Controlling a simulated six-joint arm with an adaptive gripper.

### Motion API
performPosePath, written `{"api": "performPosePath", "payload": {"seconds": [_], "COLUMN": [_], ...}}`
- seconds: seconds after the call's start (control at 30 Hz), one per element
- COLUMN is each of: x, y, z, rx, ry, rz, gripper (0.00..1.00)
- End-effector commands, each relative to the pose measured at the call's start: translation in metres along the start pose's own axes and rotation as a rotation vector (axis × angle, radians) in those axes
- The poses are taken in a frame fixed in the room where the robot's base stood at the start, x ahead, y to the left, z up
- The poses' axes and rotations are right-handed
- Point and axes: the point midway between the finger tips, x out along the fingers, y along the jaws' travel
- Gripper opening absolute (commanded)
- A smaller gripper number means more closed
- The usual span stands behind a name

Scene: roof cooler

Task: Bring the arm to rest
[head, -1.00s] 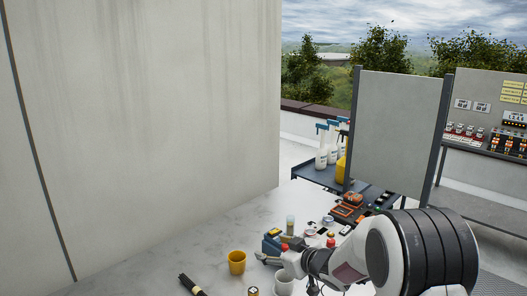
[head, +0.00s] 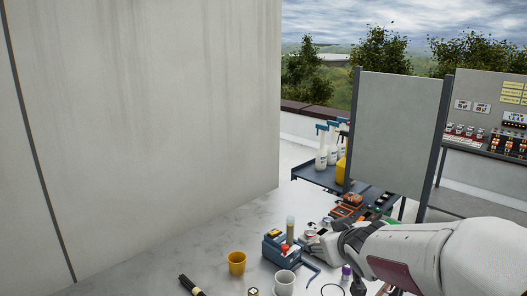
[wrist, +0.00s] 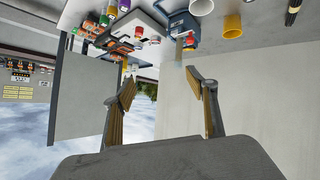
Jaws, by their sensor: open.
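My gripper (wrist: 160,80) is open in the wrist view, its two fingers apart with nothing between them. That view is tilted over, with the white table (wrist: 240,48) at the top and sky at the lower left. In the head view my arm comes in from the right over the table (head: 215,235), and its wrist end is just right of a blue box (head: 272,252). The fingertips are hard to make out there.
A yellow cup (head: 237,263), a white cup (head: 285,284) and a black cylinder (head: 188,285) stand or lie near the front. A purple-capped item (head: 346,272) is close to my arm. A cart (head: 315,176) with spray bottles and a grey panel (head: 398,135) stand behind. The table's left is clear.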

Motion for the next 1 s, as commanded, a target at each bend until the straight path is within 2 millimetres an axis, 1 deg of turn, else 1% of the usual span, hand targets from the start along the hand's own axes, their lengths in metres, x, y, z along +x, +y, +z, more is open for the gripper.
{"api": "performPosePath", "payload": {"seconds": [0.03, 0.2, 0.47, 0.77, 1.0], "x": [-0.012, -0.047, -0.1, -0.16, -0.205], "y": [0.004, 0.012, 0.015, 0.005, -0.013], "z": [0.002, 0.019, 0.05, 0.093, 0.131], "rx": [0.012, 0.05, 0.113, 0.186, 0.241], "ry": [-0.011, -0.068, -0.159, -0.263, -0.343], "rz": [0.013, 0.048, 0.079, 0.08, 0.055], "gripper": [0.57, 0.57, 0.57, 0.57, 0.57]}}
